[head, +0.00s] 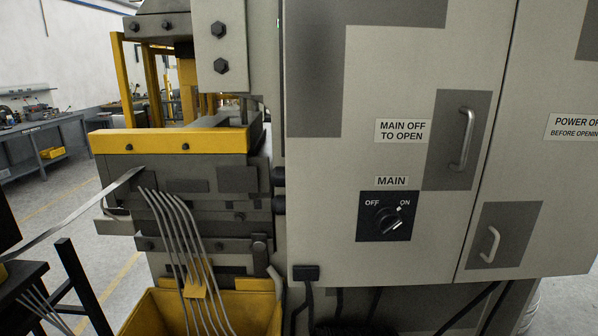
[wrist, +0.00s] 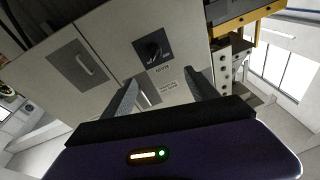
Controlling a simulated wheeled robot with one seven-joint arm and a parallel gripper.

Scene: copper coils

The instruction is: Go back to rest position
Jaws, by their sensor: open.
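My gripper (wrist: 160,78) shows in the wrist view with its two fingers apart and nothing between them. It faces the grey cabinet from a distance and is not touching it. My gripper and arm do not show in the head view. The cabinet (head: 330,200) carries a black MAIN rotary switch (head: 388,216), and the white mark on its knob is at the ON side. In the wrist view the cabinet appears upside down, with the switch (wrist: 152,50) beyond the fingers.
Cabinet door handles (head: 461,138) and (head: 490,244) stick out on the right. A grey and yellow machine (head: 200,175) stands left, with metal strips (head: 175,235) hanging over a yellow bin (head: 150,310). A workbench (head: 50,140) is far back left. Cables hang below the cabinet.

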